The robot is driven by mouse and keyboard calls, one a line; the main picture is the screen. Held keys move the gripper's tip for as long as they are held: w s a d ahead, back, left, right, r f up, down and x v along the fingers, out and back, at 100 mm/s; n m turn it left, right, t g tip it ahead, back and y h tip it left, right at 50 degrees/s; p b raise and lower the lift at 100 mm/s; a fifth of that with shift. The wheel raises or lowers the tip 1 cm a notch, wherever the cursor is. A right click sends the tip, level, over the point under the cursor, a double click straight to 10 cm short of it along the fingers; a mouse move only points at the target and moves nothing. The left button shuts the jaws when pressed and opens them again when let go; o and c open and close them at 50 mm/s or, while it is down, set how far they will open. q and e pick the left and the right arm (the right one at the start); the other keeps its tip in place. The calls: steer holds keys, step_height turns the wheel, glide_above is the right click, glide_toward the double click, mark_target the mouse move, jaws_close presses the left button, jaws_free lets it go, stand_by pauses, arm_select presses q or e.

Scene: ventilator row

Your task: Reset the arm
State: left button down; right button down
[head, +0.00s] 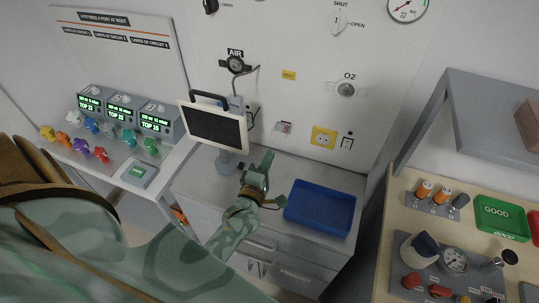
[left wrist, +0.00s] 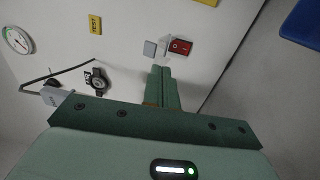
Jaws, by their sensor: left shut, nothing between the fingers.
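My left arm, green camouflage, comes in from the lower left of the head view. Its gripper (head: 266,160) is raised over the grey cabinet top, in front of the wall panel, right of the monitor and left of the blue tray. In the left wrist view the two green fingers (left wrist: 161,72) lie together, shut with nothing between them. They point toward the wall panel, just below a red rocker switch (left wrist: 180,46) in the picture; whether they touch the panel I cannot tell. My right gripper is not in view.
A monitor (head: 214,127) stands close left of the gripper. The blue tray (head: 320,208) lies empty on the cabinet. Ventilator units (head: 124,109) with coloured knobs are on the left table. A bench at right holds a green GOOD tray (head: 501,217) and a gauge (head: 453,260).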

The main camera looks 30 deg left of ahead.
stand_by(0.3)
arm_select(q)
steer(key=s+d+m+g+h, duration=0.35)
steer(key=s+m+g, duration=0.35)
steer(key=m, duration=1)
steer(key=s+a+r+m+g+y, duration=0.2)
steer(key=s+r+m, duration=0.1)
steer(key=s+m, duration=0.3)
steer(key=s+a+r+m+g+y, duration=0.1)
steer(key=s+r+m+g+y, duration=0.15)
steer(key=s+m, duration=0.35)
steer(key=s+d+f+n+g+h+b, duration=0.1)
steer(key=s+d+f, duration=0.1)
steer(key=f, duration=0.9)
steer(key=s+d+f+g+h+b, duration=0.1)
steer(key=s+f+h+b, duration=0.1)
steer(key=f, duration=0.9)
steer(key=s+d+f+n+g+h+b, duration=0.1)
steer(key=s+d+f+g, duration=0.1)
steer(key=f, duration=0.9)
steer(key=s+f+n+g+h+b, duration=0.1)
steer(key=s+f+n+g+b, duration=0.1)
steer(key=s+f, duration=1.4)
steer(key=s+b, duration=0.1)
steer(key=s, duration=0.1)
steer(key=shift+s+a+f+n, duration=0.3)
steer(key=shift+a, duration=0.05)
